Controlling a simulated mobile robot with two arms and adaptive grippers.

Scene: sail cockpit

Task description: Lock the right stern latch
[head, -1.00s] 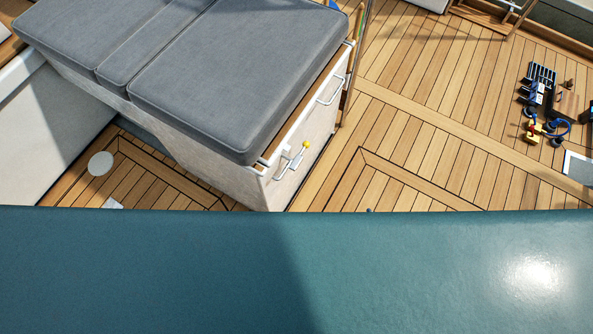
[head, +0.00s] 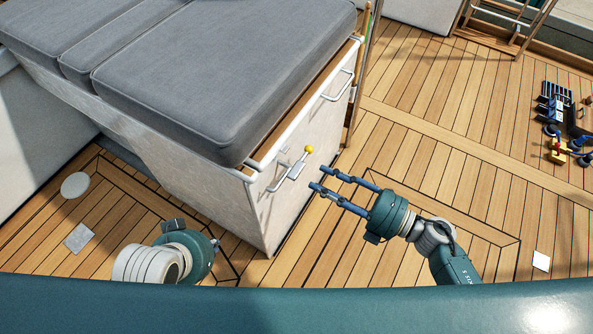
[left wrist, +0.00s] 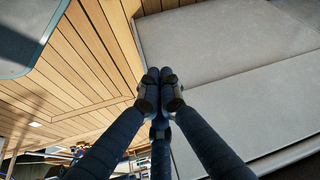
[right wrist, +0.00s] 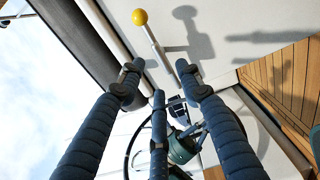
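The latch (head: 293,170) is a metal lever with a yellow ball knob (head: 307,150), on the end face of the white cushioned seat box (head: 285,205). Its lever tilts up to the right in the head view. In the right wrist view the latch (right wrist: 155,42) shows just beyond the fingertips. My right gripper (head: 325,179) is open and empty, its fingers pointing at the latch, seemingly apart from it. My left gripper (head: 216,243) is low at the left, beside the box. In the left wrist view its fingers (left wrist: 160,78) are together with nothing visible between them.
A white bar handle (head: 337,86) sits farther along the same box face. Grey cushions (head: 225,75) cover the box top. A post (head: 364,75) stands at its far corner. The teak deck (head: 430,130) beside the box is mostly clear; tools (head: 560,125) lie at the right.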

